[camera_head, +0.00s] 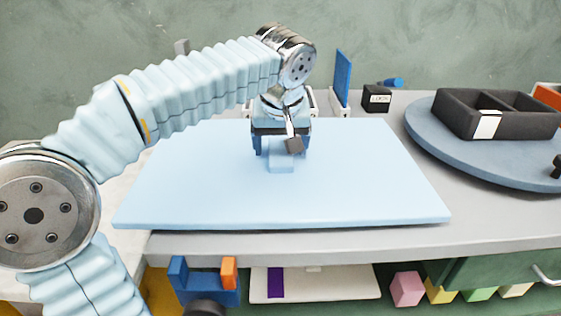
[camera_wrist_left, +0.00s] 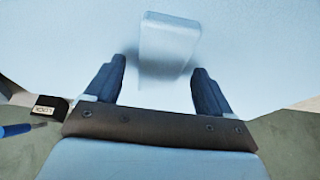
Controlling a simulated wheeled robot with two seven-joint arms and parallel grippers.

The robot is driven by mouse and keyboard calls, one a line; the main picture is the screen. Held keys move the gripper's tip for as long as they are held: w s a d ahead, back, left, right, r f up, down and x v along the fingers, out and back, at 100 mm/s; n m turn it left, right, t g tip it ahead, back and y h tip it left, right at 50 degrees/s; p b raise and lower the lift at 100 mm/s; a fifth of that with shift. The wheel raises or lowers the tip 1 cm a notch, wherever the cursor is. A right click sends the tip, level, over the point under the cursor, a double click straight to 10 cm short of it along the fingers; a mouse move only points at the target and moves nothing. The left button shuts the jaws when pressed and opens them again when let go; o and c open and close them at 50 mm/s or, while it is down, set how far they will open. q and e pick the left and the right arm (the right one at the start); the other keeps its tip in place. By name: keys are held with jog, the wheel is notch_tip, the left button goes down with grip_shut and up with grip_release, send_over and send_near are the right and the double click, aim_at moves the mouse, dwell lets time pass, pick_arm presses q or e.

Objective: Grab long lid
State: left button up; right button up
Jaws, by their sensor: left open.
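A light-blue block-like piece (camera_head: 281,162) with a raised part stands on the light-blue board (camera_head: 210,195), near its far middle. It may be the long lid, but I cannot tell for certain. It also shows in the left wrist view (camera_wrist_left: 168,40), reaching in between the fingertips. My left gripper (camera_head: 280,150) points down over this piece from the far side. Its dark-blue fingers are open, one on each side, with gaps showing in the left wrist view (camera_wrist_left: 158,72). The gripper hides part of the piece. My right gripper is not in view.
A black box with a label (camera_head: 376,98) and an upright blue panel (camera_head: 342,76) stand behind the board. A dark divided tray (camera_head: 470,122) sits on a round blue-grey turntable (camera_head: 430,145) at right. Coloured blocks (camera_head: 407,288) lie below the table's front edge. The board's front is clear.

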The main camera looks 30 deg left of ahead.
pick_arm(q)
jog(key=shift+f, duration=0.1)
jog(key=shift+c, duration=0.5)
jog(key=c, duration=1.1)
